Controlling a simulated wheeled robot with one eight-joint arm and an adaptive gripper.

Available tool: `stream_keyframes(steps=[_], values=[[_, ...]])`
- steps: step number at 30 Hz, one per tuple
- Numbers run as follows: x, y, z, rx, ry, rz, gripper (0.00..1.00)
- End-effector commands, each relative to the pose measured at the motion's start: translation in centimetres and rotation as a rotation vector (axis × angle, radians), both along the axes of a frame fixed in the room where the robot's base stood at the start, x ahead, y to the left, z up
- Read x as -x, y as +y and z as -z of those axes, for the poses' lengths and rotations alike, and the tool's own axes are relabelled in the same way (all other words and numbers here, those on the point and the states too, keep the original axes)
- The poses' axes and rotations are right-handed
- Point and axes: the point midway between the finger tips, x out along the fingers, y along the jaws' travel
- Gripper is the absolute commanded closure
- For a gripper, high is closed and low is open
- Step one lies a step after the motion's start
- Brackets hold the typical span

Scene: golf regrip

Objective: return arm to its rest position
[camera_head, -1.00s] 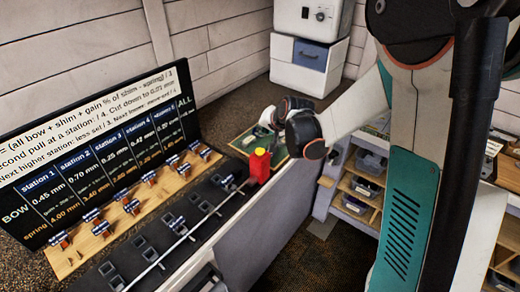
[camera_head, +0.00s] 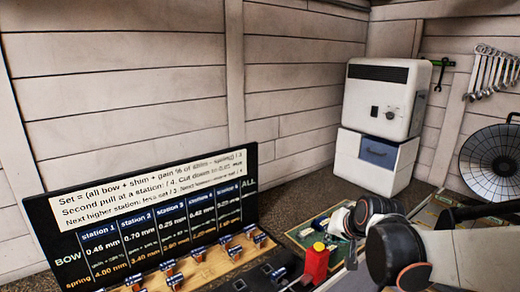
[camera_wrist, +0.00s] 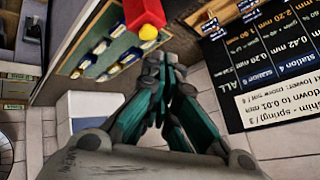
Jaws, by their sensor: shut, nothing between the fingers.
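My arm (camera_head: 440,255) reaches in from the right edge of the head view, with its dark joints near the bench. My gripper (camera_wrist: 163,68) is shut and empty in the wrist view, its teal fingers meeting at the tips. In the head view its end is small and partly hidden by the arm's own joints. A red block with a yellow knob (camera_head: 317,262) stands just left of the arm in the head view. It also shows beyond the fingertips in the wrist view (camera_wrist: 143,14); I cannot tell the exact gap.
A black board with station figures (camera_head: 150,225) stands at the left, behind a wooden strip with several small clamps (camera_head: 205,262). A green tray (camera_head: 305,232) lies beside the arm.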

Motion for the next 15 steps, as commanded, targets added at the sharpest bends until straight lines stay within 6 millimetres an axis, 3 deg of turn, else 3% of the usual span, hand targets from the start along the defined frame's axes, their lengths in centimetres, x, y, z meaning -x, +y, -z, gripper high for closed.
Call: stream_keyframes(steps=[8,15], values=[[8.5,0.4,0.9,0.121,0.026,-0.092,1.0],[15.6,0.4,3.0,0.224,0.05,-0.171,1.0]])
